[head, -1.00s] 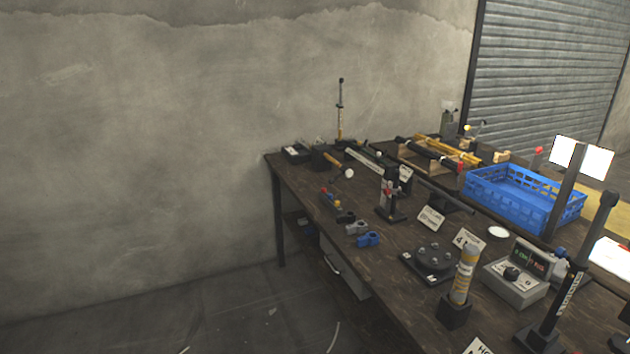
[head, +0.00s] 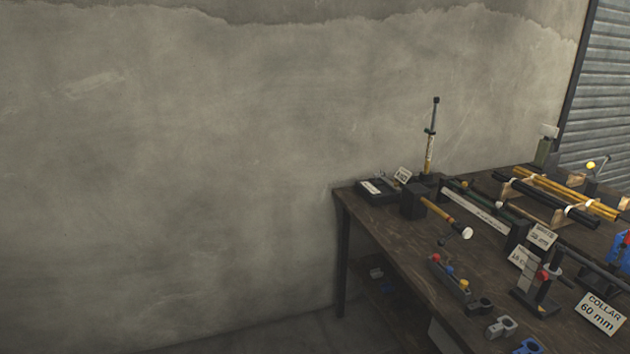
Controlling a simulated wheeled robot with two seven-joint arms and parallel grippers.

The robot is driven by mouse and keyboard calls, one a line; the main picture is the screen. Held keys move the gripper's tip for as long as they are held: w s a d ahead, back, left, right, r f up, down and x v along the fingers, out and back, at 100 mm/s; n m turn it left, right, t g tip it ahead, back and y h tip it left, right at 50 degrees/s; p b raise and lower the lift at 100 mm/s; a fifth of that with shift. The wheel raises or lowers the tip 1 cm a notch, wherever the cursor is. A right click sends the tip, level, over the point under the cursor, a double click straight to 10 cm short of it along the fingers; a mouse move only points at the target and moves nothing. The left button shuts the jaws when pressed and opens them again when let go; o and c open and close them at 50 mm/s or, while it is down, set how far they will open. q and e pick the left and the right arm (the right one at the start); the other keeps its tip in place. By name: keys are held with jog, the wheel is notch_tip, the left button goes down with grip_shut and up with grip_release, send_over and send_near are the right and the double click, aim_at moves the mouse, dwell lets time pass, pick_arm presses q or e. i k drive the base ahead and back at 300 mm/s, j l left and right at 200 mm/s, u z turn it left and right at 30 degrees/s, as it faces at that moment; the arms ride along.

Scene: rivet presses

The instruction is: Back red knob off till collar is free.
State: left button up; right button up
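A small upright stand (head: 535,290) with a dark post and a grey block is on the right part of the bench, beside a sign reading "COLLAR 60 mm" (head: 602,312). A red knob (head: 543,276) shows on this stand; it is small, and I cannot tell how its collar sits or whether it is clamped. Small clamp-like collars lie loose near the front edge: a black one (head: 480,306), a grey one (head: 502,327) and a blue one (head: 529,347), cut off below. Neither of my grippers is in view.
A small rack (head: 451,280) with red, yellow and blue knobs is near the bench's front edge. A yellow-handled tool (head: 440,210) juts from a black block. A tall thin post (head: 431,145) stands at the back corner. Bare wall and floor fill the left.

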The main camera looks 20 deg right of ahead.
aim_at(541, 276)
jog(key=i+j+z, duration=0.1)
jog(key=i+z, duration=0.4)
jog(key=i+j+z, duration=0.2)
jog(key=z, duration=0.25)
jog(key=i+j+z, duration=0.35)
jog(key=z, duration=0.15)
